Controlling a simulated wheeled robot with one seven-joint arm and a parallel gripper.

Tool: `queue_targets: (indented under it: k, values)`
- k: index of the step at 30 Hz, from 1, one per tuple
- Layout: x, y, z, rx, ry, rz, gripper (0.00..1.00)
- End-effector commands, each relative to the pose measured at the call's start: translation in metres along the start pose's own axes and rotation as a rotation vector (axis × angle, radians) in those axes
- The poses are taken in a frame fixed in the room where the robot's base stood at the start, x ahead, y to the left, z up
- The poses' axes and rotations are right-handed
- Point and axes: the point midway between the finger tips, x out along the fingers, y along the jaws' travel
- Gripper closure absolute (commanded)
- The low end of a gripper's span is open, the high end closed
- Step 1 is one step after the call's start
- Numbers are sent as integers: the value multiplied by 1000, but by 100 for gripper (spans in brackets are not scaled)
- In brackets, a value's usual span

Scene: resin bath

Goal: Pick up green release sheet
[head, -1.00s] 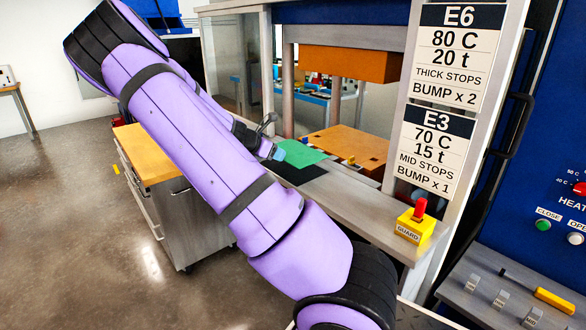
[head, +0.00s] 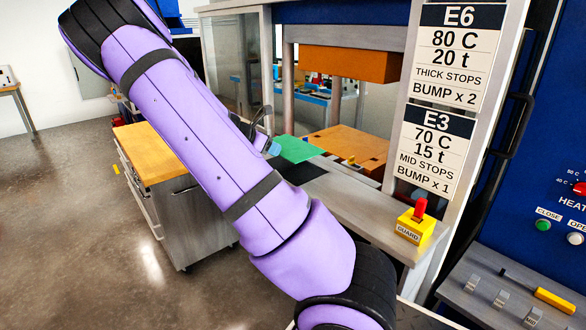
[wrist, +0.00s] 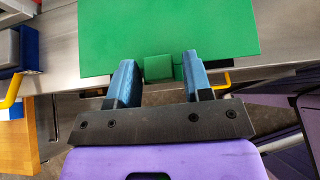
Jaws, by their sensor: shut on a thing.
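The green release sheet (head: 297,149) is a flat green square with a small green tab (wrist: 158,68) on its near edge. In the wrist view the sheet (wrist: 170,28) fills the top middle. My gripper (wrist: 162,75) has its two blue fingers on either side of the tab and is shut on it. In the head view my gripper (head: 270,147) is at the left edge of the sheet, partly hidden by my purple arm. The sheet appears raised a little above a black mat (head: 304,173) on the grey press ledge.
The orange lower platen (head: 345,145) lies behind the sheet, under the orange upper block (head: 350,63). A yellow guard switch (head: 415,226) with a red knob stands on the ledge at right. A wood-topped cabinet (head: 150,152) stands at left.

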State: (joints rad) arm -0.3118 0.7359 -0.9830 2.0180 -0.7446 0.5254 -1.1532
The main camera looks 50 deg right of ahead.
Motion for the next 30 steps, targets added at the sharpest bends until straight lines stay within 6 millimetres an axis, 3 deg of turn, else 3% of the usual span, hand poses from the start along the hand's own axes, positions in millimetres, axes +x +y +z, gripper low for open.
queue_targets:
  k: [30]
  values:
    - [-67,0,-46,0,-1,-1,92]
